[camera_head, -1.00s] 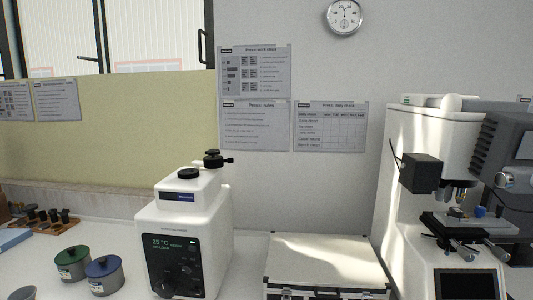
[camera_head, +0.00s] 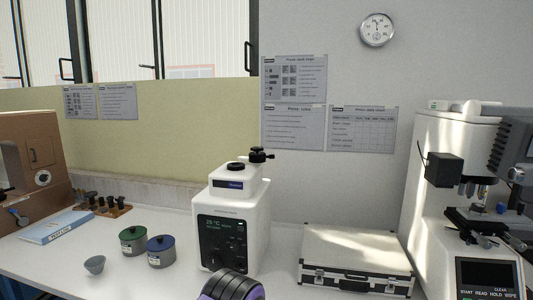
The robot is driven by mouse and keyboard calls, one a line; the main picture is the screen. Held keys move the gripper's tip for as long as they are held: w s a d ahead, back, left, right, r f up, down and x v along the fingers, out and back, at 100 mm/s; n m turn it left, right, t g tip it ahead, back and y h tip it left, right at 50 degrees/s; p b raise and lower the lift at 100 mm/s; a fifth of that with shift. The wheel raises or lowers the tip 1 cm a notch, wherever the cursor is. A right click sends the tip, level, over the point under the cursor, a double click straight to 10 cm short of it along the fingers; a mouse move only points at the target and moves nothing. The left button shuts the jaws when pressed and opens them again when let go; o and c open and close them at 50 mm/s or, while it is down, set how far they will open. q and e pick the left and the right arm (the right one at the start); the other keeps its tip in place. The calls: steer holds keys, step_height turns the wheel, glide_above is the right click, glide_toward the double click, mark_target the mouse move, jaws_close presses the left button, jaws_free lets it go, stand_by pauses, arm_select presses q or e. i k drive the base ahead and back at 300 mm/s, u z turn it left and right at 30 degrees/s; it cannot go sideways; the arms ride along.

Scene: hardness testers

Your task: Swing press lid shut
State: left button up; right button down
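The white press (camera_head: 231,225) stands on the bench near the middle, with a dark front panel and a small lit display reading 25 °C. Its narrower white top section (camera_head: 236,184) carries a blue label, a black round cap (camera_head: 236,166) and a black knob clamp (camera_head: 258,155) at the right. I cannot tell which piece is the lid or whether it is open. A dark, purple-rimmed part of my arm (camera_head: 230,287) shows at the bottom edge, in front of the press. Neither gripper shows.
A brown cabinet (camera_head: 35,150) is at far left.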

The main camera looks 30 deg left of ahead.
mark_target(253, 158)
steer(key=k, duration=0.15)
steer(key=u, duration=1.3)
